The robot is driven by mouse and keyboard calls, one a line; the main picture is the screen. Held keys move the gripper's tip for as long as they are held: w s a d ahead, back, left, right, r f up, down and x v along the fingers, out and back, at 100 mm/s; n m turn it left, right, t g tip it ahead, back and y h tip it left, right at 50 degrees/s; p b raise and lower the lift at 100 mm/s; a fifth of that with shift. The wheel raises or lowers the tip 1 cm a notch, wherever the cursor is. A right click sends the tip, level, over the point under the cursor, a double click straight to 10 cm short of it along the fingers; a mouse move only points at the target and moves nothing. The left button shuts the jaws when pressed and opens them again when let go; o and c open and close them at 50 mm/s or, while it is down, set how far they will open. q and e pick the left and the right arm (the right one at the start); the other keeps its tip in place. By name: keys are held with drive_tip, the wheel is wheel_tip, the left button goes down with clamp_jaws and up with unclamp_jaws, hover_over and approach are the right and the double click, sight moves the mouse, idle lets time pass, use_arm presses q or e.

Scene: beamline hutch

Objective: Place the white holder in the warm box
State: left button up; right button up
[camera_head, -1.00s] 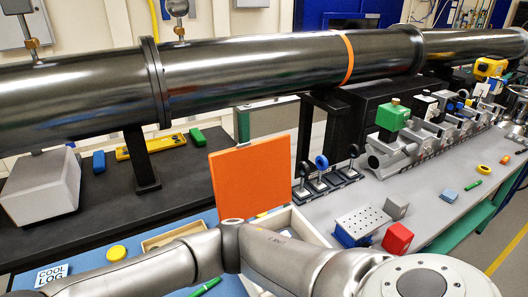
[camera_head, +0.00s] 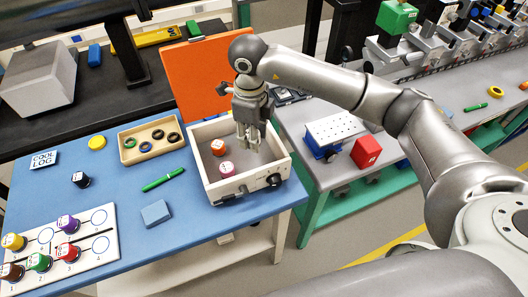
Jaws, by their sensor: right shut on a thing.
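The warm box (camera_head: 262,175) is a cream open-topped box on the blue table, with its orange lid (camera_head: 205,75) standing open at the back. An orange holder (camera_head: 218,147) and a pink holder (camera_head: 227,169) stand inside it. My right gripper (camera_head: 250,143) points down over the right part of the box opening. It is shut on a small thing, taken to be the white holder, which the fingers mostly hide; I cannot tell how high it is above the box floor. My left gripper is not in view.
A numbered white rack (camera_head: 95,232) with several coloured holders lies at the front left, and a dark holder (camera_head: 81,180) stands behind it. A wooden tray (camera_head: 150,140), green pen (camera_head: 163,180) and blue block (camera_head: 156,213) are left of the box. The table edge is close in front.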

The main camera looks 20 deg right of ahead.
drive_tip(key=shift+d+f+p, duration=0.3)
drive_tip(key=shift+d+f, duration=0.15)
drive_tip(key=shift+d, duration=0.2)
drive_tip(key=p, duration=0.2)
hover_over(258, 164)
wheel_tip(258, 164, down, 4)
drive_tip(key=shift+f, duration=0.15)
drive_tip(key=shift+f+p, duration=0.4)
drive_tip(key=shift+f, duration=2)
drive_tip(key=shift+f+b, duration=0.25)
drive_tip(key=shift+b, duration=0.1)
drive_tip(key=o, duration=1.1)
drive_tip(key=shift+r, duration=0.1)
